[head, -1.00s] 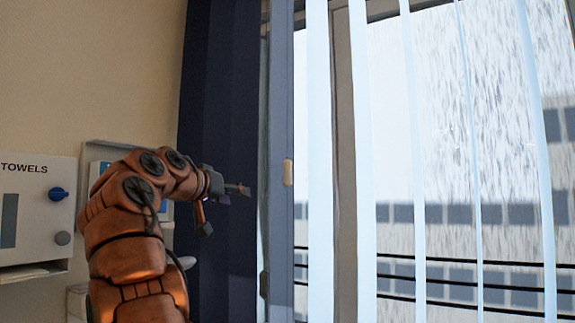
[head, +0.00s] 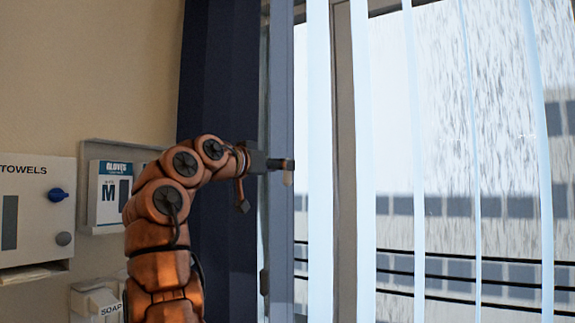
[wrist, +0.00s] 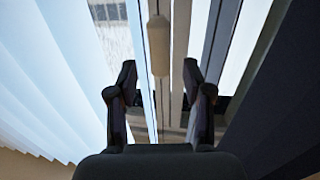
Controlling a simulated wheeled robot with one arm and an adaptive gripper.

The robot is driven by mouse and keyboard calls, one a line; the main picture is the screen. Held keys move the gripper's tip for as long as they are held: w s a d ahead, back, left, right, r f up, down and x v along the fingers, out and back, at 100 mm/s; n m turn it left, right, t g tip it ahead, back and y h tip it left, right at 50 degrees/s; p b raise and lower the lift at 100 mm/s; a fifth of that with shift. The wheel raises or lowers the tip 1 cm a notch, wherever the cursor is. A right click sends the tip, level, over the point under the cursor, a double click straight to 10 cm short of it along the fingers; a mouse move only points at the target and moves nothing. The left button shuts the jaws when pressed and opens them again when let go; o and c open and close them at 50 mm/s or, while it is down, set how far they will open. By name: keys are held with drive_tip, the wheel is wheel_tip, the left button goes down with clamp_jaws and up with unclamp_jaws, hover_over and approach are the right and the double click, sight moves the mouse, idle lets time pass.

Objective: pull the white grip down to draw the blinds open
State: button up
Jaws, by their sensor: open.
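The white grip (wrist: 158,45) hangs upright in the wrist view, ahead of my gripper (wrist: 158,78) and roughly between the lines of its two fingers. The fingers are apart and nothing is held between them. In the head view my gripper (head: 288,164) reaches right to the grip (head: 288,179), whose lower part shows just below the fingertips; the rest is hidden behind them. I cannot tell whether they touch. The blinds (head: 319,150) are pale vertical slats hanging with gaps between them across the window.
A dark blue curtain (head: 215,90) hangs behind my arm. On the left wall are a towel dispenser (head: 32,225), a glove box (head: 110,195) and a soap dispenser (head: 95,303). The window frame (head: 345,120) stands behind the slats. The room right of the gripper is mostly slats and window.

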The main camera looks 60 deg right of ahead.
drive_tip(key=shift+s+d+p, duration=0.2)
drive_tip(key=shift+d+p, duration=0.3)
drive_tip(key=shift+d, duration=1.4)
drive_tip(key=shift+c, duration=0.2)
clamp_jaws()
